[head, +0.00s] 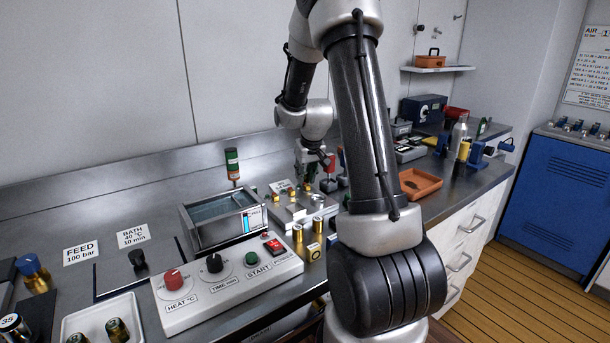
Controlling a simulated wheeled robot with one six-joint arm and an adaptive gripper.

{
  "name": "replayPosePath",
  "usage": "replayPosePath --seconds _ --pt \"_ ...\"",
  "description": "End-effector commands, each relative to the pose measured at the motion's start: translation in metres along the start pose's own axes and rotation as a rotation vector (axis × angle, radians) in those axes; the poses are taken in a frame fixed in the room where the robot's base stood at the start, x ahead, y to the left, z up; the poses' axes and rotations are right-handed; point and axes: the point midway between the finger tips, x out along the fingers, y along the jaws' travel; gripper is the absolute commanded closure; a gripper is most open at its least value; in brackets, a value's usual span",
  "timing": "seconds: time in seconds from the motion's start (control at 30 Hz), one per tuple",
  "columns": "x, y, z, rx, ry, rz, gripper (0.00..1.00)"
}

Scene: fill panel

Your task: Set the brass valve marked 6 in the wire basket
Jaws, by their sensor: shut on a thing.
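A wire basket cannot be made out clearly. The open metal bath (200,240) holds water, left of my gripper.
A white control box (225,290) with knobs stands before the bath. A white tray (66,330) with brass pieces is at the lower left. An orange tray (425,184) lies right of my arm. A red-green lamp (232,165) rises behind the bath. My arm hides the middle.

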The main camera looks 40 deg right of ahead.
Motion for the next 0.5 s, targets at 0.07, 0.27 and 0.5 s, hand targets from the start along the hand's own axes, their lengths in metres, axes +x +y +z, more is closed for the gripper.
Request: replayPosePath --seconds 0.07,0.27,0.5 --pt "-0.0006 0.0000 -0.0005 0.000 0.001 0.000 1.00" --pt "0.0019 0.0000 0.0005 0.000 0.001 0.000 0.73" --pt "0.0016 0.0000 0.0004 0.000 0.001 0.000 0.67"
